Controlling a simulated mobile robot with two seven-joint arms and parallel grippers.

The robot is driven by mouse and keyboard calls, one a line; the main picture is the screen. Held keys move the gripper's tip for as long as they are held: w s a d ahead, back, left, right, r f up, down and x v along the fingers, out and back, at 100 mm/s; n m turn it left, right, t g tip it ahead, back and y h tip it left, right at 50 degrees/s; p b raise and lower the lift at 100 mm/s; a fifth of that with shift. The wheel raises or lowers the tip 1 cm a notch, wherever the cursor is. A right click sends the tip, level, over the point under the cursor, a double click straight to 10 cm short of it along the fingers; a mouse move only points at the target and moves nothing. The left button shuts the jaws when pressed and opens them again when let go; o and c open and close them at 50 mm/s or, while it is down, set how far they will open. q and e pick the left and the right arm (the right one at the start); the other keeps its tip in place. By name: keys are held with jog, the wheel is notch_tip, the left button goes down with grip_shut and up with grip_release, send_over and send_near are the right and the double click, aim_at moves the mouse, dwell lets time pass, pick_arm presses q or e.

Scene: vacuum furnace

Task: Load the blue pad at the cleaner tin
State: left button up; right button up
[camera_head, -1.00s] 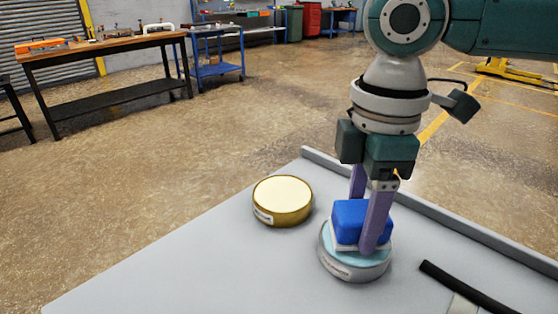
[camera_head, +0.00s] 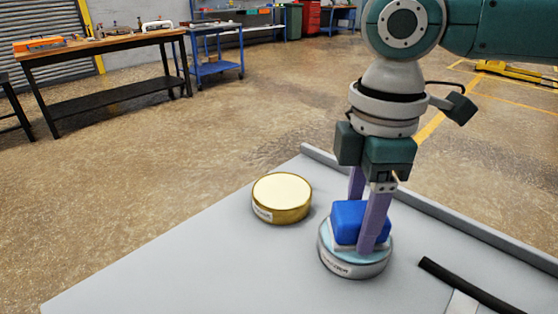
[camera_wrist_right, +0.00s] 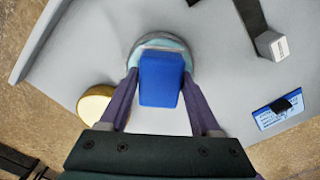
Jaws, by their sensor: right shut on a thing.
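The blue pad (camera_head: 361,218) has a pale layer beneath it. It is between the purple fingers of my right gripper (camera_head: 367,232), which is shut on it. The pad is at the top of a round grey tin (camera_head: 356,267) with light blue contents and a label on its side. The pad's underside appears to touch the contents, but the exact contact is hidden. The right wrist view shows the pad (camera_wrist_right: 161,80) between both fingers, over the tin (camera_wrist_right: 186,50). A gold tin (camera_head: 282,200) with a cream top stands apart to the left. My left gripper is out of view.
The grey worktop (camera_head: 190,270) has a raised rim (camera_head: 450,228) on its far right side. A black-handled tool (camera_head: 468,284) lies right of the grey tin. The wrist view also shows a blue-and-white card (camera_wrist_right: 280,110). The worktop's left part is clear.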

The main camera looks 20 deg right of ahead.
aim_at(362, 211)
jog(key=shift+d+f+p, duration=0.1)
jog(key=shift+f+p, duration=0.05)
jog(key=shift+p, duration=0.25)
dwell(1.4)
notch_tip(362, 211, up, 6)
jog(key=p, duration=0.7)
jog(key=shift+f, duration=0.15)
jog(key=shift+r+p, duration=0.75)
jog(key=shift+p, duration=0.2)
jog(key=shift+r, duration=0.1)
